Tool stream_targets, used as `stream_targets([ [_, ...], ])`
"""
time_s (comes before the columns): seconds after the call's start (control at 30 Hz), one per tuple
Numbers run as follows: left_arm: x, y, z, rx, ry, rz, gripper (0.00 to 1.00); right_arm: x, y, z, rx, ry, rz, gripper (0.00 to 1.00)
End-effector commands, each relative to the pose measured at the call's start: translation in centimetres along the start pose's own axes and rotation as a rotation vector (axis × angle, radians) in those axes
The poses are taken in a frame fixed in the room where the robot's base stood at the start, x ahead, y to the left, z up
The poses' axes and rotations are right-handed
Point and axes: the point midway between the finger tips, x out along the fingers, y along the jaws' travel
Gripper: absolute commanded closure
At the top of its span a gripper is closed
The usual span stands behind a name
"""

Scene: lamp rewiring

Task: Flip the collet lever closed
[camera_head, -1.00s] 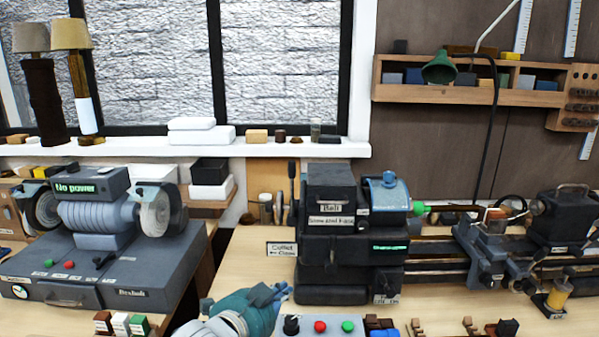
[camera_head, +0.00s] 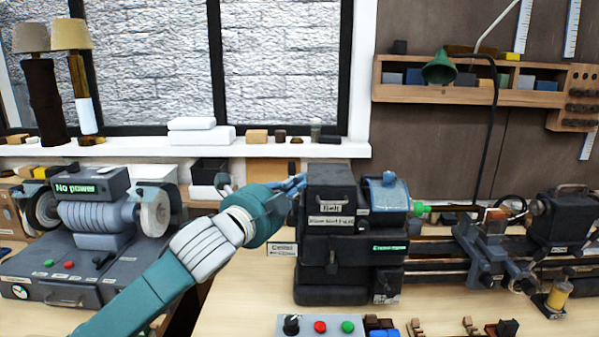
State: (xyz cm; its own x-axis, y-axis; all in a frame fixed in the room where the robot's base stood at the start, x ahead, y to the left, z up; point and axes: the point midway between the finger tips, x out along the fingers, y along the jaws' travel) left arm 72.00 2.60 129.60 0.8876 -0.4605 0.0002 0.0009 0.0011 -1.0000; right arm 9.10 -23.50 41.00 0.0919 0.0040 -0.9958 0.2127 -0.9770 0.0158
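The lathe headstock (camera_head: 330,235) is a dark block with a "Collet / Close" sign (camera_head: 282,249) at its left, whose arrow points left. My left gripper (camera_head: 294,186) reaches in from the lower left, and its blue fingers are at the headstock's upper left side. The collet lever, upright at that side a second ago, is now mostly hidden behind the fingers. I cannot tell whether the fingers touch it or are closed on it. My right gripper is not in view.
A bench grinder (camera_head: 100,215) with a "No power" display stands at the left, behind my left arm. A control box (camera_head: 320,326) with red and green buttons is at the front. The lathe bed and tailstock (camera_head: 565,215) extend right. Bare bench (camera_head: 235,300) shows left of the headstock.

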Motion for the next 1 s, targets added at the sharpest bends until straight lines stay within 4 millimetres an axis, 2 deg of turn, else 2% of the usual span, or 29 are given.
stream_targets([
  [0.17, 1.7, -0.2, -0.1, -0.004, 0.0, 0.001, 1.0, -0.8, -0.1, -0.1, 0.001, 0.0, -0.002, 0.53],
  [0.63, 10.3, -0.3, -0.1, -0.002, -0.001, 0.002, 1.0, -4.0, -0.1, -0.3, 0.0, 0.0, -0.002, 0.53],
  [0.7, 9.0, -0.3, 1.4, 0.0, -0.004, 0.003, 1.0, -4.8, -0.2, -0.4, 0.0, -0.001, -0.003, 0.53],
  [0.8, 8.2, -0.2, 2.3, -0.001, -0.002, 0.002, 1.0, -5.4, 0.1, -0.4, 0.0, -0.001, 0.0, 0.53],
  [1.0, 7.4, 0.0, 3.1, -0.001, 0.0, 0.001, 1.0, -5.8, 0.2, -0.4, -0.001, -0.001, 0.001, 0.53],
])
